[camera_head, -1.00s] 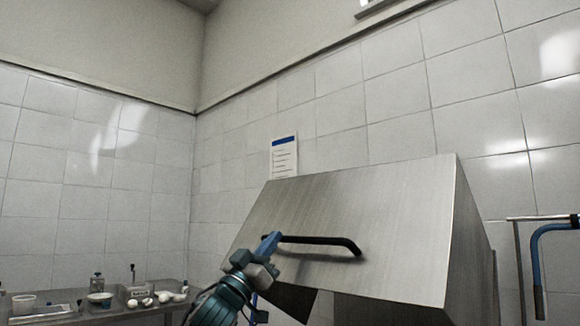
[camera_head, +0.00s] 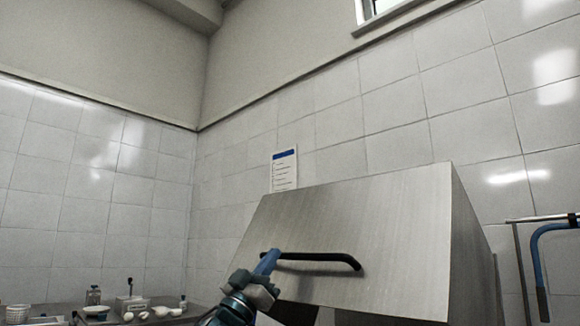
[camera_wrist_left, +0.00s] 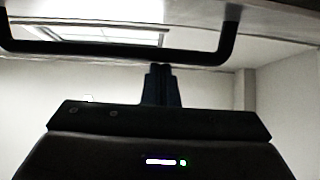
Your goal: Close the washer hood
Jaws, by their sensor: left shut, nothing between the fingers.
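The washer hood (camera_head: 360,220) is a big brushed-steel box cover, standing raised with its sloped front face toward me. A black bar handle (camera_head: 325,258) runs across the lower part of that face. My left gripper (camera_head: 270,256) is shut and empty at the left end of the handle. In the left wrist view, the shut fingers (camera_wrist_left: 160,72) point up at the handle bar (camera_wrist_left: 110,49), with their tips at its lower edge. I cannot tell whether they touch it. The washer's body below the hood is mostly out of view. My right gripper is not in view.
A steel counter (camera_head: 60,311) at the lower left holds cups, bottles and several white items. A blue bent hose (camera_head: 538,265) hangs on a rail at the right. A paper notice (camera_head: 284,171) is on the tiled wall behind the hood.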

